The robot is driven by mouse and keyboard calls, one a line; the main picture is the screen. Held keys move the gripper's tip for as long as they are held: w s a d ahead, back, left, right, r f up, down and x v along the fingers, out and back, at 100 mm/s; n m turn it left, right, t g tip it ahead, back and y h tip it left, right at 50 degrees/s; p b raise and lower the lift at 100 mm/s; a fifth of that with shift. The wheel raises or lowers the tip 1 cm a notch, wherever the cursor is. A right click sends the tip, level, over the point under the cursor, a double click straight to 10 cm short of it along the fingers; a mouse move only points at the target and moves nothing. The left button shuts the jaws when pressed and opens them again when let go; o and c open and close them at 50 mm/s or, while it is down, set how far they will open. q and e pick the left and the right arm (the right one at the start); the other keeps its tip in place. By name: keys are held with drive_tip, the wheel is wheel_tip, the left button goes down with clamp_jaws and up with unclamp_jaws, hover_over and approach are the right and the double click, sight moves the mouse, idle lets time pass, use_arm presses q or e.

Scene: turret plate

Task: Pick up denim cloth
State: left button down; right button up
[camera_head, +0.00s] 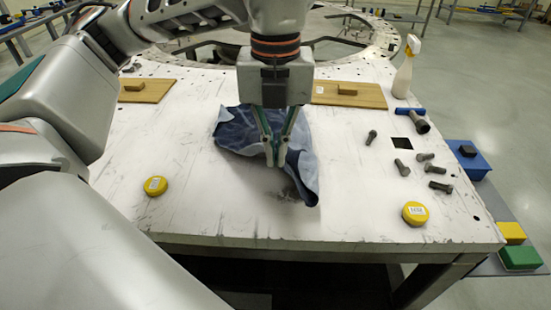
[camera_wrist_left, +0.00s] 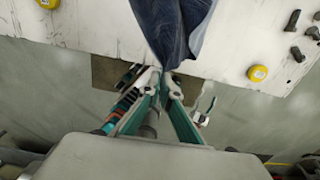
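The blue denim cloth (camera_head: 238,132) is crumpled near the middle of the white table. One darker fold reaches toward the table's front edge at the right. My left gripper (camera_head: 276,160) points down at the cloth with its two fingertips close together. In the left wrist view the cloth (camera_wrist_left: 168,25) narrows to a point between the fingertips (camera_wrist_left: 164,78), so the gripper appears shut on it. Part of the cloth is hidden behind the fingers. Whether all of it is off the table cannot be told. My right gripper is not in view.
Two yellow round tins (camera_head: 155,186) (camera_head: 415,213) stand near the front. Bolts (camera_head: 402,167), a blue-handled tool (camera_head: 412,118) and a spray bottle (camera_head: 405,70) are at the right. Wooden boards (camera_head: 145,91) (camera_head: 348,95) lie farther back. The front left of the table is mostly clear.

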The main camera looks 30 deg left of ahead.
use_arm(q)
wheel_tip(320, 180, up, 39)
idle(1.3)
